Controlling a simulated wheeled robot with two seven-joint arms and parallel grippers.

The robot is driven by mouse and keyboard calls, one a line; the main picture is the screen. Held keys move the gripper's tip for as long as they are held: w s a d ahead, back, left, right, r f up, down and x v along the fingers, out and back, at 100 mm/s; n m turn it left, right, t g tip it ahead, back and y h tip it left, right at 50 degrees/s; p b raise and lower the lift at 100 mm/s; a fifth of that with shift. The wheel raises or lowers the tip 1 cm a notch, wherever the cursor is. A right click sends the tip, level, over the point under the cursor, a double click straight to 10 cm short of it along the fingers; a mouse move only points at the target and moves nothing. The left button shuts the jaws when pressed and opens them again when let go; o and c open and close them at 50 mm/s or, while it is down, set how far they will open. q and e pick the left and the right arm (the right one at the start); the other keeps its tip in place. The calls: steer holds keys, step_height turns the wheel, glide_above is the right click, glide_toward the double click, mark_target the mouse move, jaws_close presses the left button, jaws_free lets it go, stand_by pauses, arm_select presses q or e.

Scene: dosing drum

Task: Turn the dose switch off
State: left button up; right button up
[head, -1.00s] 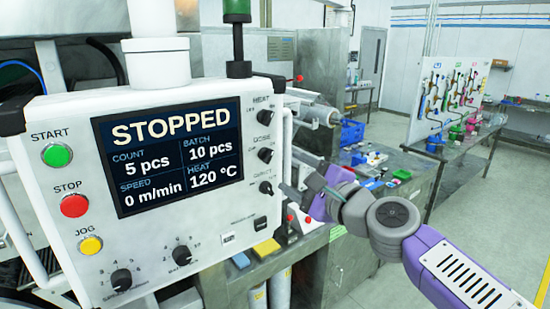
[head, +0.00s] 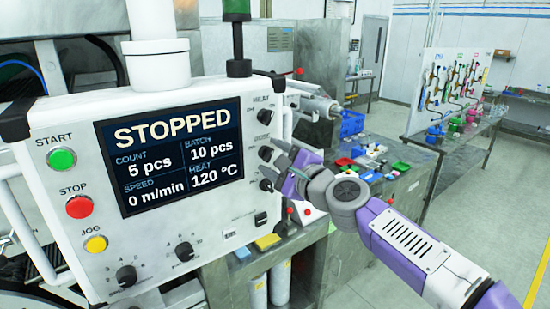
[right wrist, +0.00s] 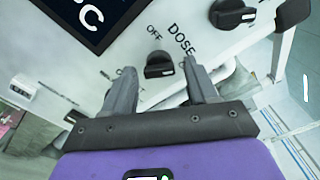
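The dose switch (right wrist: 158,66) is a black rotary knob on the white panel, beside the labels DOSE and OFF in the right wrist view. Its grip bar lies roughly level in that picture, not in line with the OFF label. My left gripper is out of view.
The screen (head: 170,155) reads STOPPED. A white handle bar runs along the panel's right edge. A cluttered bench (head: 410,190) stands behind my right arm.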

steer(key=c, duration=0.9)
steer(key=shift+n, duration=0.4)
steer(key=n+b, duration=0.1)
steer(key=n, duration=0.4)
steer(key=n+b, duration=0.2)
steer(key=n, duration=0.4)
steer(key=shift+r, duration=0.1)
steer(key=o, duration=1)
